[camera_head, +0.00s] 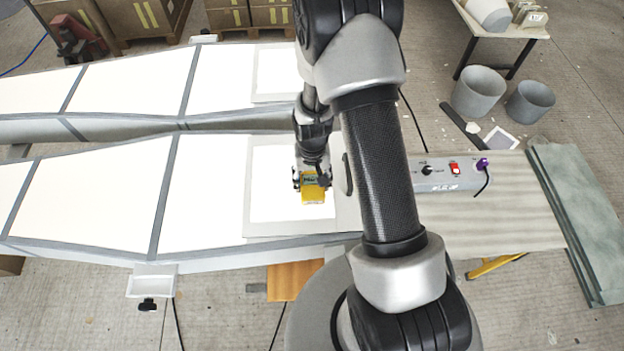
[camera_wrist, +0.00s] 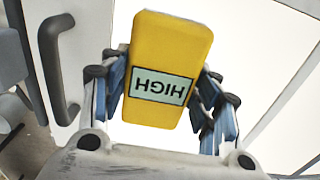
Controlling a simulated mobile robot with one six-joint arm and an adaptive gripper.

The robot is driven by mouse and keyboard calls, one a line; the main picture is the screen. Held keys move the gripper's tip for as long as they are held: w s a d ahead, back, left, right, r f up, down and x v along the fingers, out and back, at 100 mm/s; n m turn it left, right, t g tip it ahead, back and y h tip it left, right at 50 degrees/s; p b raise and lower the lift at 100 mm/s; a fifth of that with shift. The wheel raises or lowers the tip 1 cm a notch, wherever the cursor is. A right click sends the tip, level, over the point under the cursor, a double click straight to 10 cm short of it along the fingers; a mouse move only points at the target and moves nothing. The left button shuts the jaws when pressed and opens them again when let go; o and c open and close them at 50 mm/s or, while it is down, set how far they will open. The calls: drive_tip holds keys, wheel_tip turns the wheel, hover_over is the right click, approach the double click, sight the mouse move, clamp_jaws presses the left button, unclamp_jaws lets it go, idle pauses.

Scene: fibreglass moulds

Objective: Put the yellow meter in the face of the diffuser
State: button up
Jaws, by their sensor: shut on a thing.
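The yellow meter (camera_head: 313,194) is a box with rounded corners, held in my gripper (camera_head: 311,180). In the wrist view the meter (camera_wrist: 172,50) shows a pale screen reading HIGH, upside down in the picture. The gripper's fingers (camera_wrist: 165,95) are shut on its two sides. The diffuser (camera_head: 262,180) is a bright white lit panel in a pale frame at the right end of the near mould. The meter is in front of the panel's right part in the head view. I cannot tell whether it touches the panel.
A grey control box (camera_head: 450,174) with a knob, red switch and purple plug sits on a bench right of my arm. A grey handle (camera_wrist: 58,75) stands close left of the meter. Long white lit moulds (camera_head: 90,200) stretch left. Buckets (camera_head: 478,92) stand at the back right.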

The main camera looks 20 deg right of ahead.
drive_tip(key=shift+f, duration=0.15)
drive_tip(key=o, duration=1.1)
drive_tip(key=shift+o, duration=0.2)
